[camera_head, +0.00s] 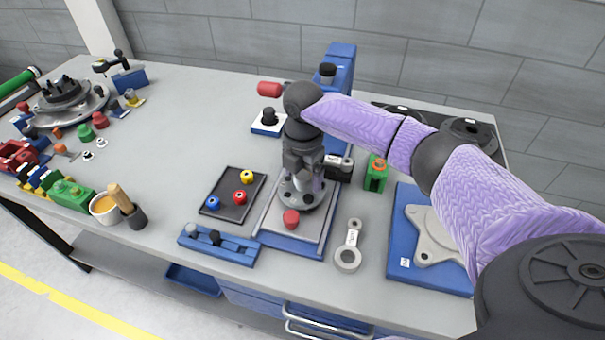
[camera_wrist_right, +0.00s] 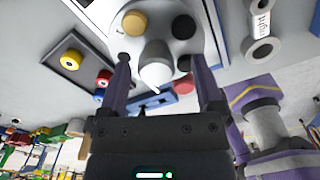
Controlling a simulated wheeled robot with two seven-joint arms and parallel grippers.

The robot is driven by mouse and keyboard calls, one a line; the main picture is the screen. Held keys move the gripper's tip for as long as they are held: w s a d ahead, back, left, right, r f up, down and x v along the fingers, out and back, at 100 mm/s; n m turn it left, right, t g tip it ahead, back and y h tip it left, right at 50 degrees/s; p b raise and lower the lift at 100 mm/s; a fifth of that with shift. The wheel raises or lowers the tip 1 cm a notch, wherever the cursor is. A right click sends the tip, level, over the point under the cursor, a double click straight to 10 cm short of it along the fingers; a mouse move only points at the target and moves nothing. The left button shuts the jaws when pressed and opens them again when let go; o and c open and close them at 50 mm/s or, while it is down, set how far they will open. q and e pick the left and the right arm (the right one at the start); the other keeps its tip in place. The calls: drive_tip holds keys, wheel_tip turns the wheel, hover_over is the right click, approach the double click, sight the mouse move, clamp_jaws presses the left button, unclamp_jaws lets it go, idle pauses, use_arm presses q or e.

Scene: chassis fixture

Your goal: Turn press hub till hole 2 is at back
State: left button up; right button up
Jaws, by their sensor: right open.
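The round grey press hub (camera_head: 303,199) sits on a grey plate with a blue base (camera_head: 292,241). My right gripper (camera_head: 303,180) is directly above it, pointing down and hiding much of it. In the right wrist view the hub (camera_wrist_right: 155,42) has a pale central cone (camera_wrist_right: 157,72), several dark holes and one tan-filled hole (camera_wrist_right: 133,22). My right gripper (camera_wrist_right: 163,92) is open there, one finger on each side of the cone, with visible gaps. I cannot read any hole number. A red knob (camera_head: 291,218) stands at the plate's front. My left gripper is out of view.
A dark tray (camera_head: 233,212) with red, yellow and blue rings lies left of the hub. A blue rail block (camera_head: 218,246) is in front. A grey link (camera_head: 350,247) and a blue plate with a grey casting (camera_head: 398,240) lie right. The blue press column (camera_head: 341,62) stands behind.

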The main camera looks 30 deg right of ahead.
drive_tip(key=shift+w, duration=0.15)
drive_tip(key=shift+c, duration=0.2)
clamp_jaws()
drive_tip(key=shift+r+m+p, duration=0.15)
drive_tip(key=shift+m+p, duration=0.15)
drive_tip(key=shift+p, duration=0.25)
drive_tip(key=m+p, duration=0.4)
drive_tip(key=p, duration=0.1)
drive_tip(key=shift+r+m, duration=0.1)
drive_tip(key=shift+m, duration=0.3)
drive_tip(key=m+p, duration=0.3)
drive_tip(key=m, duration=0.1)
drive_tip(key=m+p, duration=0.2)
drive_tip(key=m, duration=0.2)
drive_tip(key=shift+f, duration=0.2)
drive_tip(key=shift+m, duration=0.5)
